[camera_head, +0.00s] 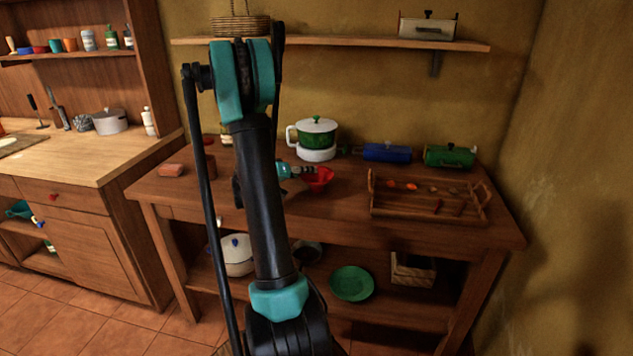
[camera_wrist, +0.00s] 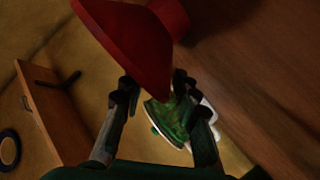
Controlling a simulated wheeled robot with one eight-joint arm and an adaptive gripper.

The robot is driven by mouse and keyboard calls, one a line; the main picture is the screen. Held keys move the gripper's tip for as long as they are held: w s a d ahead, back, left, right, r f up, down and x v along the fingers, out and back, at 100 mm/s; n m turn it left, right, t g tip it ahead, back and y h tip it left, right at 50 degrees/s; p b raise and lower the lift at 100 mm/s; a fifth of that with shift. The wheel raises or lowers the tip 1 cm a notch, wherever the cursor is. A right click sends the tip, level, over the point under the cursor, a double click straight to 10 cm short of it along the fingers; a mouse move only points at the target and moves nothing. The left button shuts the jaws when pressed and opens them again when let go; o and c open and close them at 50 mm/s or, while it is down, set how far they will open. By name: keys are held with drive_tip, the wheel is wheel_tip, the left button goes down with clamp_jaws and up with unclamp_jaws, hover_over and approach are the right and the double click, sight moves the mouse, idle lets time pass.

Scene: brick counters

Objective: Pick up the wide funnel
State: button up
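The wide funnel (camera_head: 319,180) is red and is at the middle of the wooden counter, right at the end of my gripper (camera_head: 300,174). In the wrist view the funnel (camera_wrist: 128,38) is large and close, with its lower edge at my fingertips. My gripper (camera_wrist: 155,82) shows two dark fingers set apart, with a clear gap between them through which the background shows. The funnel is just beyond the tips. Whether a finger touches it I cannot tell. My arm hides part of the counter beside the funnel.
A green pot (camera_head: 316,134) stands on a white base behind the funnel. A blue canister (camera_head: 386,152) and a green one (camera_head: 449,156) are to its right.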

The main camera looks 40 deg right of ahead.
clamp_jaws()
drive_tip(key=shift+r, duration=0.15)
